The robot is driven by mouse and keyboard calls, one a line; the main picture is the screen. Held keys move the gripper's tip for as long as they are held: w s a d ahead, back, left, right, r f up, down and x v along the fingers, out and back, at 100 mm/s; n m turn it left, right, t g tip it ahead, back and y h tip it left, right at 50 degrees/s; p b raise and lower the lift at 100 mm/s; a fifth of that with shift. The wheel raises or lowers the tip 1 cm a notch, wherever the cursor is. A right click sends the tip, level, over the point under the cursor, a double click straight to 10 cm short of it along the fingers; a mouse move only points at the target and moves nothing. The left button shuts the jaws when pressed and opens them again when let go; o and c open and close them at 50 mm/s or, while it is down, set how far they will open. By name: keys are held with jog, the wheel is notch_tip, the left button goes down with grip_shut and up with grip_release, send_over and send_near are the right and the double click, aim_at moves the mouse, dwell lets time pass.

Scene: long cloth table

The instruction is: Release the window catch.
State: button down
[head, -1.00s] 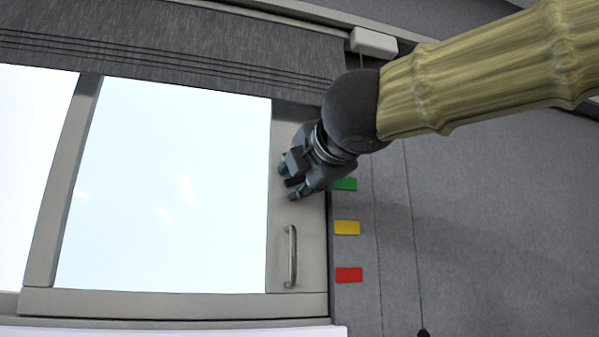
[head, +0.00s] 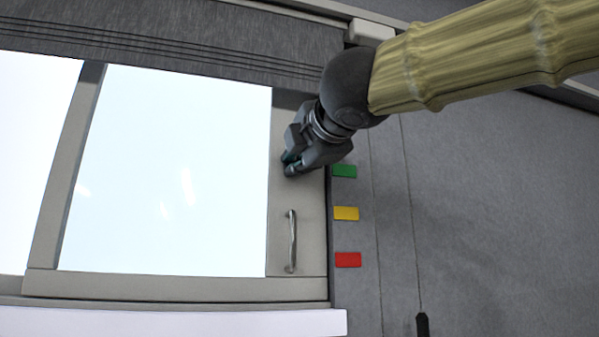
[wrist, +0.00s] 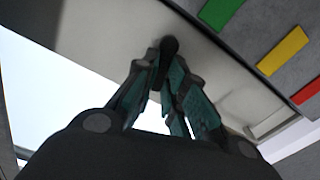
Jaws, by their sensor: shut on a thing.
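The window (head: 165,170) has a beige frame, and its right stile (head: 283,190) carries the catch. In the wrist view the catch shows as a dark, rounded knob (wrist: 169,44) between my fingertips. My gripper (head: 290,164) is at the upper part of this stile, and its fingers are closed on the knob; it also shows in the wrist view (wrist: 166,58). In the head view the gripper hides the catch. The catch's exact turn position cannot be made out.
A metal pull handle (head: 291,241) sits lower on the stile. Green (head: 344,171), yellow (head: 346,213) and red (head: 348,260) tags are on the grey wall right of the frame. A pleated blind (head: 170,45) hangs above. A cord with a dark end (head: 422,325) hangs at right.

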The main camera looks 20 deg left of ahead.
jog(key=shift+r+m+b, duration=0.15)
jog(key=shift+m+b, duration=0.5)
jog(key=shift+m, duration=0.05)
jog(key=c, duration=1.5)
grip_release()
jog(key=v, duration=1.2)
